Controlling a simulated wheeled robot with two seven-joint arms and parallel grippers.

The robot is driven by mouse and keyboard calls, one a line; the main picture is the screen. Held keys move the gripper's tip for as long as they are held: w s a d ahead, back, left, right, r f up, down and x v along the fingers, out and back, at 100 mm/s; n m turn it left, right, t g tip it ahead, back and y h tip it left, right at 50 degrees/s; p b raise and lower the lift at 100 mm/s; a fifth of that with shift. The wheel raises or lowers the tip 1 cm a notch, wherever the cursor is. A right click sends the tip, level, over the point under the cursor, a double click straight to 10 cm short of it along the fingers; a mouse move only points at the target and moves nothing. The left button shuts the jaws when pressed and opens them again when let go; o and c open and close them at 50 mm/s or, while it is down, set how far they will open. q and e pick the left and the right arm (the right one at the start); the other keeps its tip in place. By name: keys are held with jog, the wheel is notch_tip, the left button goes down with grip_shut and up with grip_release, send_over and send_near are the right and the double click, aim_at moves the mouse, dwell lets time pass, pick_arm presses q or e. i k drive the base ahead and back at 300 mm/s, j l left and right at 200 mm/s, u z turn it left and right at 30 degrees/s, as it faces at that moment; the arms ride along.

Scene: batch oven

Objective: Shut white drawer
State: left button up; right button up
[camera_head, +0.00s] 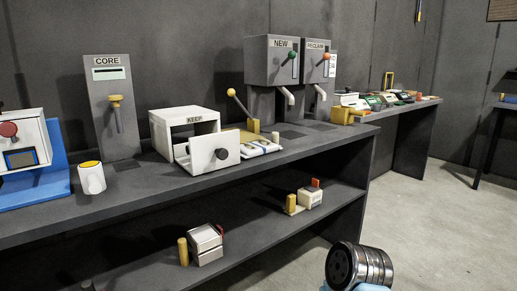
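The white drawer (205,158) belongs to the white box marked KEEP (185,115), on the top of the dark bench. It stands out in front of the box, so it is open. A dark ringed metal cylinder on a pale blue part, likely a link of my arm, shows at the bottom right, well apart from the drawer. No gripper fingers are visible, and nothing touches the drawer.
A white mug (92,178) stands left of the drawer. A white pad (260,147) and a yellow-knobbed lever (240,103) are close on its right. Grey CORE (112,125), NEW (268,62) and RECLAIM (317,68) units stand behind. The lower shelf (250,228) holds small blocks. Floor is clear at right.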

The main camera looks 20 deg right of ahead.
aim_at(219, 150)
jog(key=k+j+z, duration=0.1)
jog(key=j+z, duration=0.2)
jog(key=k+j+z, duration=0.15)
jog(key=j+z, duration=0.15)
jog(key=j, duration=0.25)
jog(key=k+j+z, duration=0.35)
jog(key=j+z, duration=0.2)
jog(key=j, duration=0.15)
jog(key=k+j, duration=0.2)
jog(key=j, duration=0.25)
jog(key=k+j+z, duration=0.1)
jog(key=j, duration=0.3)
jog(key=k+j, duration=0.35)
jog(key=i+j, duration=0.1)
jog(key=i, duration=0.6)
